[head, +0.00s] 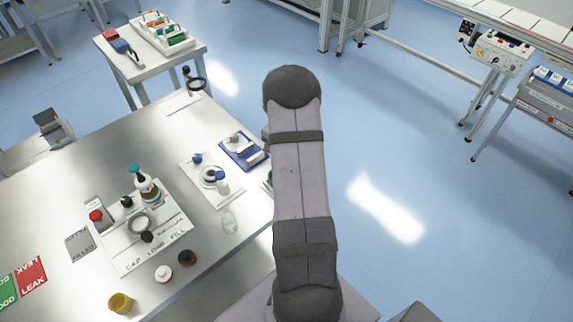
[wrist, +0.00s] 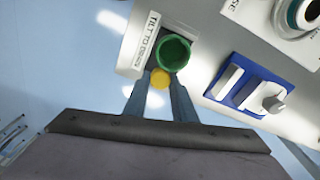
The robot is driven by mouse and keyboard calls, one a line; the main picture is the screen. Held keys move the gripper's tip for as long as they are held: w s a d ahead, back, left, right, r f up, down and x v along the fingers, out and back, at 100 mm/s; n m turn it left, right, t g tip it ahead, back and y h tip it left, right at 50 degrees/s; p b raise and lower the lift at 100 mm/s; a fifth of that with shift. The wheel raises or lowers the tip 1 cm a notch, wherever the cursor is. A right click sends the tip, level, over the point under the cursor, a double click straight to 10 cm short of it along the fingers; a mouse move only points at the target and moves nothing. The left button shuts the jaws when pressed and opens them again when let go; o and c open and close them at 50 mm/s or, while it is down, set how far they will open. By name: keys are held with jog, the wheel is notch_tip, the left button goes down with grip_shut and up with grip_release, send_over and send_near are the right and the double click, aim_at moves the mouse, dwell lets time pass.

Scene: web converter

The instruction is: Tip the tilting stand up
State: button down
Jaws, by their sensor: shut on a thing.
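A white label (wrist: 150,37) beginning "TILT TO" lies beside the cup; the rest is too small to read surely. My gripper (wrist: 159,80) is shut on the yellow knob, one finger on each side. The cup's open mouth faces the wrist camera; I cannot tell its exact tilt.
A blue tray (wrist: 245,67) with white and grey parts sits right of the stand, also seen in the head view (head: 236,153). The white table (head: 215,258) carries bottles, caps and a labelled board (head: 135,253). Open blue floor (head: 430,190) lies right of my arm.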

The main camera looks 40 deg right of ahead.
jog(key=shift+w+a+r+h+b, duration=0.1)
jog(key=shift+a+r+h+b, duration=0.15)
jog(key=shift+h+b, duration=0.35)
jog(key=shift+a+r+h+b, duration=0.1)
jog(key=shift+a+h+b, duration=0.25)
jog(key=shift+b, duration=0.45)
jog(key=a+h+b, duration=0.1)
jog(key=b, duration=0.3)
jog(key=a+r+h+b, duration=0.1)
jog(key=b, duration=0.4)
jog(key=shift+a+h, duration=0.1)
jog(key=shift+h, duration=0.25)
jog(key=a+r+h+b, duration=0.1)
jog(key=b, duration=0.4)
jog(key=shift+a+r+h, duration=0.1)
jog(key=shift+a+h, duration=0.1)
jog(key=shift+h, duration=0.1)
jog(key=shift+r, duration=0.1)
jog(key=c, duration=1.5)
grip_release()
jog(key=shift+o, duration=0.2)
jog(key=shift+a, duration=0.1)
jog(key=b+v, duration=0.1)
jog(key=v, duration=0.6)
